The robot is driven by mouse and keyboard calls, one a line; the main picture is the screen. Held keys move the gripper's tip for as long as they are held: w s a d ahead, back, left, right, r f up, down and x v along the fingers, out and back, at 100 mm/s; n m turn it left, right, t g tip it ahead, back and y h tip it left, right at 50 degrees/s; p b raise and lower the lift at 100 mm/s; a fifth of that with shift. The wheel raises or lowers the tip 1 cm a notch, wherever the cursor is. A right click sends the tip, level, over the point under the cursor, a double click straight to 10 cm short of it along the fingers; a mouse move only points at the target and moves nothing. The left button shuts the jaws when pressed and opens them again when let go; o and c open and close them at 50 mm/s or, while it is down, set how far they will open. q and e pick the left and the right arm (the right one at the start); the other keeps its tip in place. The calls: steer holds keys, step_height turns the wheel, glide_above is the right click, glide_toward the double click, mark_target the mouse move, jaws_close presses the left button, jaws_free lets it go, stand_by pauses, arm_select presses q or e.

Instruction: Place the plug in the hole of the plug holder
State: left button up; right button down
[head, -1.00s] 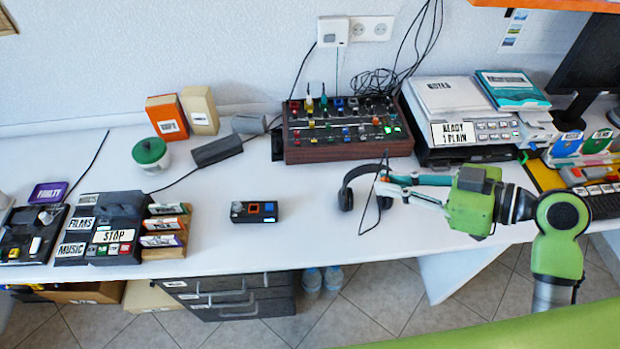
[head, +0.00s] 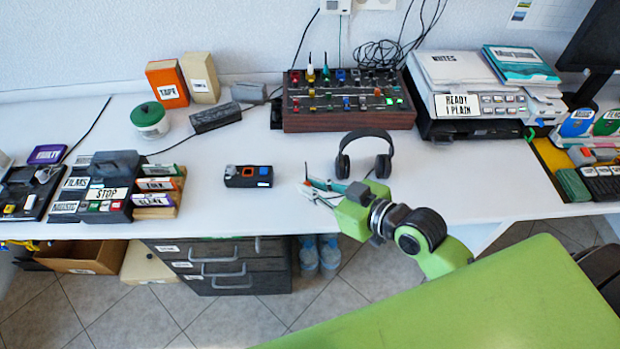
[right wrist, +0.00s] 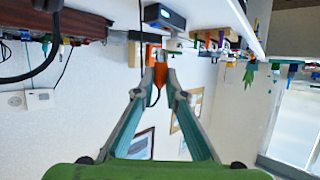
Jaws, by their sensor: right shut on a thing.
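My right gripper (head: 312,190) is over the front part of the white desk. It is shut on the plug, a small orange piece with a thin dark cable, best seen in the right wrist view (right wrist: 161,75) between the fingertips. The plug holder (head: 240,181) is a small black box with an orange-rimmed and a blue-rimmed opening on top. It stands on the desk to the left of the gripper, apart from the plug. It also shows in the right wrist view (right wrist: 163,17), beyond the fingertips. My left gripper is not in view.
Black headphones (head: 364,136) stand just behind the right gripper. A mixer-like panel (head: 345,122) is at the back. Label blocks (head: 158,198) and a green-lidded jar (head: 150,119) are to the left. The desk between gripper and plug holder is clear.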

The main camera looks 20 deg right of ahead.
steer(key=w+d+f, duration=0.1)
steer(key=w+f, duration=0.1)
steer(key=w, duration=0.1)
steer(key=w+d+f+b, duration=0.1)
steer(key=w+d+f, duration=0.1)
steer(key=w+f, duration=0.1)
steer(key=w+d+f, duration=0.1)
steer(key=w+f, duration=0.2)
steer(key=w, duration=0.1)
steer(key=shift+w+d+f, duration=0.1)
steer(key=shift+d+f, duration=0.1)
steer(key=shift+d, duration=0.15)
steer(key=shift+w+d+f, duration=0.1)
steer(key=shift+w+f, duration=0.05)
steer(key=shift+f, duration=1.6)
arm_select(q)
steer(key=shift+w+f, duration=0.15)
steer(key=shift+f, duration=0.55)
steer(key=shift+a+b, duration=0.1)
steer(key=shift+b, duration=0.25)
arm_select(e)
steer(key=shift+f, duration=0.2)
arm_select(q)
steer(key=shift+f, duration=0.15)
arm_select(e)
steer(key=c, duration=2.1)
jaws_free()
steer(key=shift+r, duration=0.1)
